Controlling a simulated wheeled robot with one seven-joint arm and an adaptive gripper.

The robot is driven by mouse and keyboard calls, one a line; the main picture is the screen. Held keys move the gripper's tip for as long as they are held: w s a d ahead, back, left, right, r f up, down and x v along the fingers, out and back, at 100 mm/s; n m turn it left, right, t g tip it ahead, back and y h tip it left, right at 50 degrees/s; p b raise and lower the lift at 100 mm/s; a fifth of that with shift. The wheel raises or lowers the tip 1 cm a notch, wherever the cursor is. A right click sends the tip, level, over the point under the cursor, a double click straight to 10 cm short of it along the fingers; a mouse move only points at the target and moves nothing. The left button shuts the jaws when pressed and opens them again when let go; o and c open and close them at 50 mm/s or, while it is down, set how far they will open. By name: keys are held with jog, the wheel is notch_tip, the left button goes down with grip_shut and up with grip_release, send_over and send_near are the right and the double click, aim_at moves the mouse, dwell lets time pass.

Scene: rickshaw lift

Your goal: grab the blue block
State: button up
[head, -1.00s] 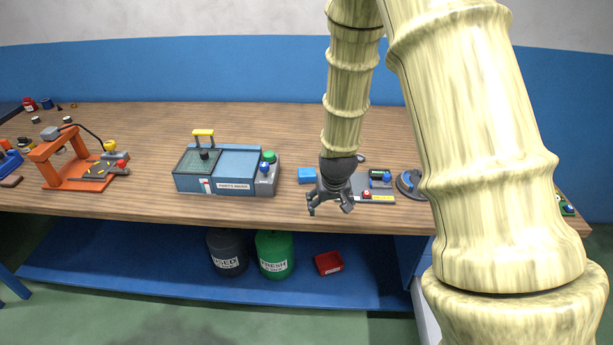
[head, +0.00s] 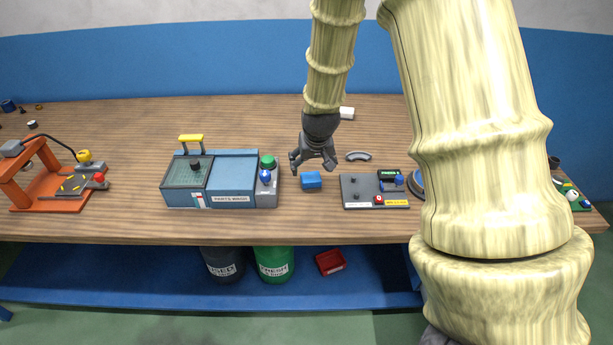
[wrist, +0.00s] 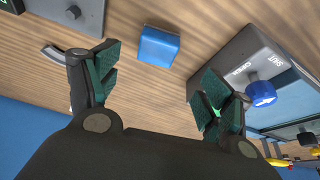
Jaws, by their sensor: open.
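The blue block (head: 311,180) lies on the wooden bench between the parts washer and a grey control panel. My gripper (head: 312,167) is open and empty, and in the head view it shows just above and behind the block. In the wrist view the blue block (wrist: 158,47) shows whole, beyond the fingertips and between the two spread fingers of my gripper (wrist: 160,85). The fingers have green pads and do not touch the block.
The parts washer (head: 222,181) stands left of the block. A grey control panel (head: 360,192) with knobs is to the right, and a curved grey handle (head: 358,156) lies behind it. An orange stand (head: 45,190) is far left. Bare bench (head: 290,218) lies in front of the block.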

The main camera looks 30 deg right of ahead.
aim_at(311, 176)
jog(key=x, duration=0.4)
jog(key=shift+p, duration=0.4)
jog(key=shift+d+f, duration=0.1)
jog(key=shift+f, duration=0.15)
jog(key=shift+d+p+x, duration=0.15)
jog(key=shift+p+x, duration=0.35)
jog(key=shift+x, duration=0.25)
jog(key=shift+d+p+x, duration=0.15)
jog(key=shift+p+x, duration=0.3)
jog(key=shift+x, duration=1.3)
jog(key=shift+w+r, duration=0.1)
jog(key=shift+c, duration=0.2)
jog(key=c, duration=1.1)
jog(key=shift+o, duration=0.2)
jog(key=shift+r, duration=0.1)
